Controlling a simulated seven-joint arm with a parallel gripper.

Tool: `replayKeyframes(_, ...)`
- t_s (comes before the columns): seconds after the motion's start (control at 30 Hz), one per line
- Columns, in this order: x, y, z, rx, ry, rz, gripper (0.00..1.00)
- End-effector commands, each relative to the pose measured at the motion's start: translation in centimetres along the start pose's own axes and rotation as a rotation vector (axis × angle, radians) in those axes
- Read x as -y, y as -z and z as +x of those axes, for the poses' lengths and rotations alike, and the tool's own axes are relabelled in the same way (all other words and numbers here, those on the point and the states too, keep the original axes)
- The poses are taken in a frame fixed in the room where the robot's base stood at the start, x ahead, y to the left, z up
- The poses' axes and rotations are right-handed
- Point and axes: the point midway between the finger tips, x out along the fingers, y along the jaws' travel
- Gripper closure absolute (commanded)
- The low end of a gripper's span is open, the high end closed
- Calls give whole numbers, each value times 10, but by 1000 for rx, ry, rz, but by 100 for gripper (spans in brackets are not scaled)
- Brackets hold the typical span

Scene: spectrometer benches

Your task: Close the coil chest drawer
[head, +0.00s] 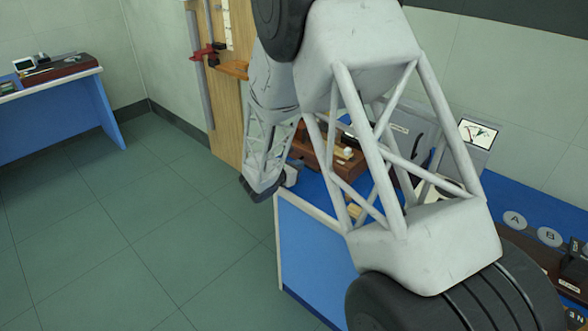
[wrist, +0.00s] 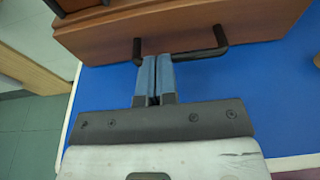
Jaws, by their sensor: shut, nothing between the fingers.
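The coil chest appears as a brown wooden box (head: 320,155) on the blue bench, partly hidden behind my arm in the head view. In the wrist view a brown wooden front (wrist: 260,22) fills the top, with a black bar handle (wrist: 205,53) on it. My gripper (wrist: 156,58) has two blue fingers shut together with nothing between them. The fingertips overlap the left part of the handle; whether they touch it I cannot tell. How far the drawer stands out is not clear. The fingertips are not clear in the head view.
In the head view, a gauge with a dial (head: 478,132) and round lettered discs (head: 515,219) are on the right. A second bench (head: 60,118) stands far left, with open floor between.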

Motion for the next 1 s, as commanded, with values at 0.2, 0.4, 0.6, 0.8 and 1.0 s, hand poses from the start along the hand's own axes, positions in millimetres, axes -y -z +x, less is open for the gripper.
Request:
replayKeyframes(0.2,-1,-4,8,3,5,6,100)
replayKeyframes(0.4,-2,-5,8,4,4,8,100)
replayKeyframes(0.6,-2,-6,0,4,4,9,100)
replayKeyframes(0.8,-2,-4,-22,4,0,5,100)
replayKeyframes(1.0,-2,-1,-52,2,-4,1,100)
